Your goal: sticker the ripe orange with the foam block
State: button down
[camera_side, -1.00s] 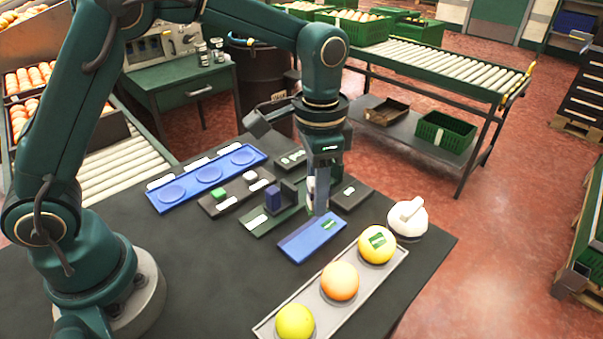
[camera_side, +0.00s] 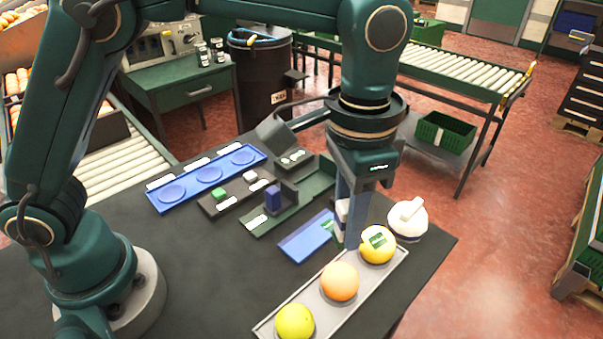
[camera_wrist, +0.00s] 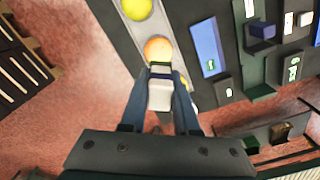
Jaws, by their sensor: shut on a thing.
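My gripper (camera_side: 346,225) is shut on the white foam block (camera_wrist: 160,95), which shows between the fingers in the wrist view. It hangs above the tray, between the blue pad and the fruits. The orange-coloured fruit (camera_side: 340,281), the deepest orange of the row, sits in the tray's middle; in the wrist view it (camera_wrist: 157,48) shows just beyond the block, apparently apart from it. A yellow fruit (camera_side: 294,321) sits at the near end. A yellow-orange fruit (camera_side: 372,252) with a green sticker (camera_side: 378,239) sits at the far end. The block's underside is hard to make out.
The grey tray (camera_side: 268,327) lies along the table's right edge. The blue pad (camera_side: 300,243) lies left of my gripper. A white round object with a handle (camera_side: 407,218) stands beyond the tray. A blue block (camera_side: 272,200) stands in a dark holder. The front of the table is clear.

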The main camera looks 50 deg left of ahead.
aim_at(341, 271)
jog(key=shift+d+f, duration=0.1)
jog(key=shift+f, duration=2.95)
jog(key=shift+f, duration=0.55)
jog(key=shift+r, duration=3.55)
